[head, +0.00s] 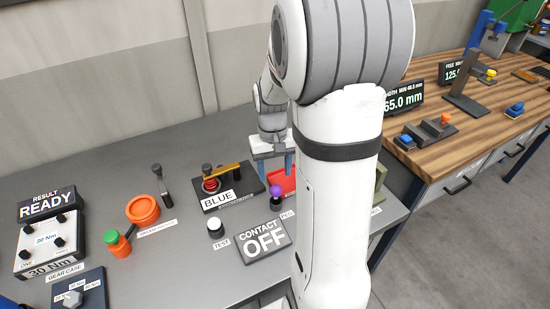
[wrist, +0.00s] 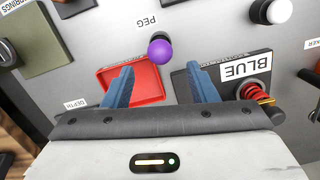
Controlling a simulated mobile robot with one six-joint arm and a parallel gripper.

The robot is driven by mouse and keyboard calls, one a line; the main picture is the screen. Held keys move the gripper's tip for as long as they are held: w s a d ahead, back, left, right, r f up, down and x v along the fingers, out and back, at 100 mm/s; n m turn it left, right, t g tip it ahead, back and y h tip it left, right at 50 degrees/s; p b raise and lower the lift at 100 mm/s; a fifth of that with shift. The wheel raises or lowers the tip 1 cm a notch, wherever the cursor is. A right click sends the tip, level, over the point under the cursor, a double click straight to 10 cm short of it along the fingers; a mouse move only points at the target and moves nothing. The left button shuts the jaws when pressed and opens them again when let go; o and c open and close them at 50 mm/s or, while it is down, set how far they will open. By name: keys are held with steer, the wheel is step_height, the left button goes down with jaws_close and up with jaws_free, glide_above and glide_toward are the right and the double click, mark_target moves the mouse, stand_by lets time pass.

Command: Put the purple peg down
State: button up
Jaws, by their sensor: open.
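The purple peg (head: 276,191) shows a round purple top on a short dark base, standing on the grey bench beside its PEG label. In the wrist view the purple peg (wrist: 160,52) appears just past the fingertips, centred between their lines, with nothing gripping it. My gripper (head: 279,168) is open, its two blue fingers pointing down at the bench. In the wrist view my gripper (wrist: 159,68) is empty, its fingers well apart.
A red tray (wrist: 137,79) lies close by the peg. The BLUE block (head: 214,201) with a red spring and the CONTACT OFF sign (head: 264,240) stand near. A white TEST button (head: 216,226) and an orange round part (head: 143,209) are farther left.

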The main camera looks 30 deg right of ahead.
steer(key=s+a+r+n+t, duration=0.2)
steer(key=s+a+r+t, duration=0.2)
steer(key=s+a+r, duration=0.6)
steer(key=s, duration=0.2)
steer(key=shift+s+a+r+t, duration=0.15)
steer(key=shift+s+r+t, duration=0.15)
steer(key=shift+s+r, duration=0.1)
steer(key=shift+c, duration=0.4)
stand_by(0.5)
